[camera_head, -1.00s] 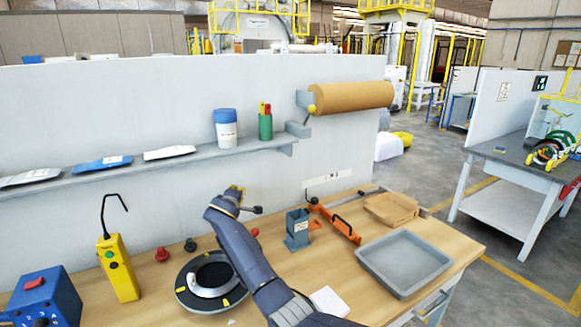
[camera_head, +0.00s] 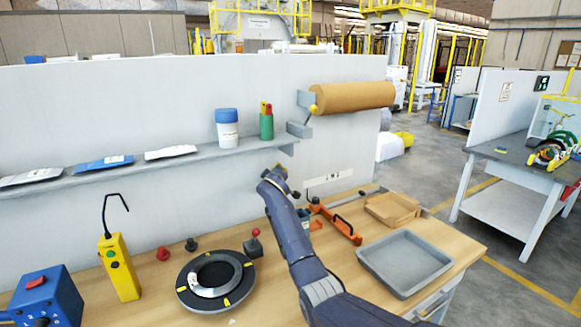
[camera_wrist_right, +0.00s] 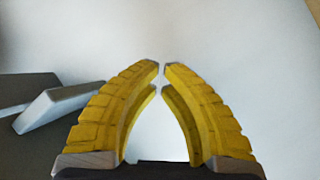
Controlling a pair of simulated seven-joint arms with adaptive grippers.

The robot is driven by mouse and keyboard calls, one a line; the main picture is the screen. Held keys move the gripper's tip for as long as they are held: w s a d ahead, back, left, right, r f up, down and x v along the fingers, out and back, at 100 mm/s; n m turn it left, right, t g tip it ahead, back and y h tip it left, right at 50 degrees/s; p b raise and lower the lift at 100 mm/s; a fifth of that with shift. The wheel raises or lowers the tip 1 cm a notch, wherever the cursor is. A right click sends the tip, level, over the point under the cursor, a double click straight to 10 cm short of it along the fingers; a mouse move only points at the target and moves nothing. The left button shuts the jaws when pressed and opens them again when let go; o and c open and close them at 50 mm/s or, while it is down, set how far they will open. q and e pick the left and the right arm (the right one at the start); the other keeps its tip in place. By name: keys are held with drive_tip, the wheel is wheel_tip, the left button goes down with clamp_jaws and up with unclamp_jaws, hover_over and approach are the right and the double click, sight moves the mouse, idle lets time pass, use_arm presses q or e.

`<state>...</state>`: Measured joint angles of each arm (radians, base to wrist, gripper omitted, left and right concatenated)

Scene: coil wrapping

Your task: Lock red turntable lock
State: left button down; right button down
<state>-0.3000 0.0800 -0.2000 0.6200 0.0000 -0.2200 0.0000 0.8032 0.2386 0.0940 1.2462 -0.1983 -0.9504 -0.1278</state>
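My left gripper is not in view.
A red button (camera_head: 163,254) and a black knob (camera_head: 191,244) stand behind the turntable. A yellow control box (camera_head: 120,268) is at left. An orange clamp tool (camera_head: 340,224) and a grey tray (camera_head: 404,263) are at right. A shelf (camera_head: 200,158) juts from the wall.

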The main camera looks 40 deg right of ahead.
drive_tip(key=shift+m, duration=0.7)
drive_tip(key=shift+s+d+r, duration=0.2)
drive_tip(key=shift+d+r, duration=0.15)
drive_tip(key=shift+d, duration=0.6)
drive_tip(key=shift+s+d+r, duration=0.25)
drive_tip(key=shift+d+r, duration=0.15)
drive_tip(key=shift+d, duration=0.6)
drive_tip(key=shift+s+d+r, duration=0.2)
drive_tip(key=shift+d+r, duration=0.15)
drive_tip(key=shift+d, duration=0.6)
